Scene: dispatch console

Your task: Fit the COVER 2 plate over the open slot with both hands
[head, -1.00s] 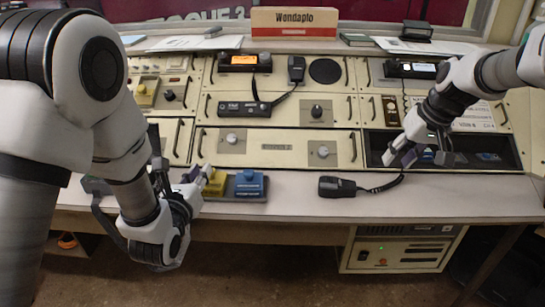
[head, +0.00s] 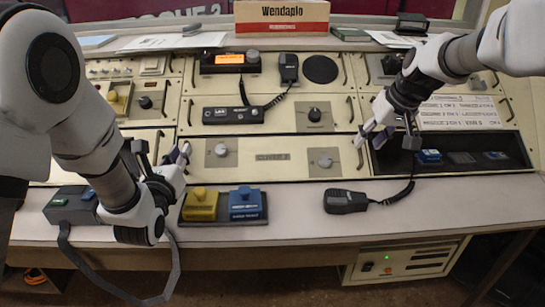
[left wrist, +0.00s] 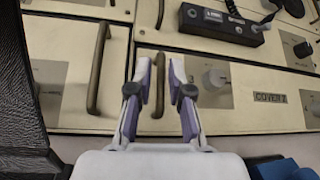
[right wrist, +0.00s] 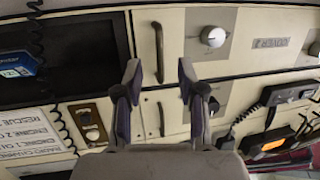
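The COVER 2 plate (head: 272,157) lies flat in the middle of the console, left of the open slot (head: 470,168), with two round knobs and a dark handle at each end. My left gripper (head: 181,152) is at its left end. In the left wrist view the open fingers (left wrist: 159,75) stand on either side of the left handle (left wrist: 158,88). My right gripper (head: 368,138) is at its right end. In the right wrist view the open fingers (right wrist: 159,72) stand on either side of the right handle (right wrist: 158,50). Neither has closed on a handle.
Blue modules (head: 429,156) sit inside the dark slot. A yellow button box (head: 200,205) and a blue one (head: 245,204) stand on the desk edge below the plate. A corded handset (head: 345,201) lies below the plate's right end. A radio (head: 233,115) sits above the plate.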

